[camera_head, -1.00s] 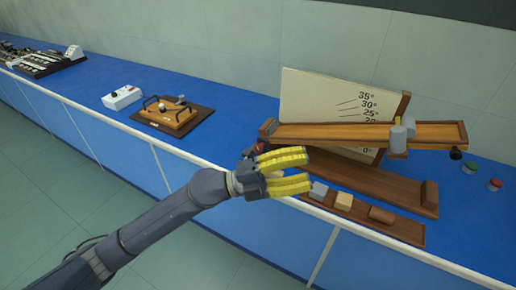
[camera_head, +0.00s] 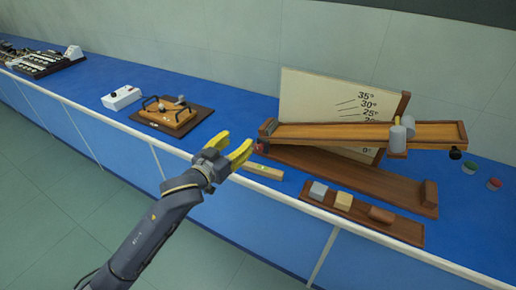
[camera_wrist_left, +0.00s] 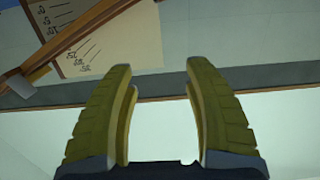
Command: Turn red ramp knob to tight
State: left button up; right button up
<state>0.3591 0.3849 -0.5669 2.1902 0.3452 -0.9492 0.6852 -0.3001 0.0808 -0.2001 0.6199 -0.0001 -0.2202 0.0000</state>
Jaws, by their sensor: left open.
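The red ramp knob (camera_head: 260,148) is small and sits at the lower left end of the tilted wooden ramp (camera_head: 350,134). My left gripper (camera_head: 236,144), with yellow fingers, is open and empty, just left of the knob and apart from it in the picture. In the left wrist view its two fingers (camera_wrist_left: 160,75) are spread with nothing between them. The ramp and the angle board (camera_wrist_left: 105,35) show upside down at that view's upper left. The knob cannot be made out there. My right gripper is not in view.
A light wooden strip (camera_head: 263,171) lies on the blue bench near the gripper. A tray with blocks (camera_head: 344,201) is in front of the ramp. A grey cylinder (camera_head: 398,138) is at the ramp. Red and green caps (camera_head: 494,184) stand at right. The bench left of the ramp has free room.

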aim_at(258, 148)
pick_arm(q)
notch_tip(258, 148, down, 6)
jog(key=s+f+g+y, duration=0.1)
jog(key=g+y, duration=0.1)
jog(key=g, duration=0.1)
jog(key=x, duration=1.6)
jog(key=shift+w+d+r, duration=0.1)
jog(key=shift+w+r, duration=0.05)
jog(key=shift+w, duration=0.05)
jog(key=shift+o, duration=0.2)
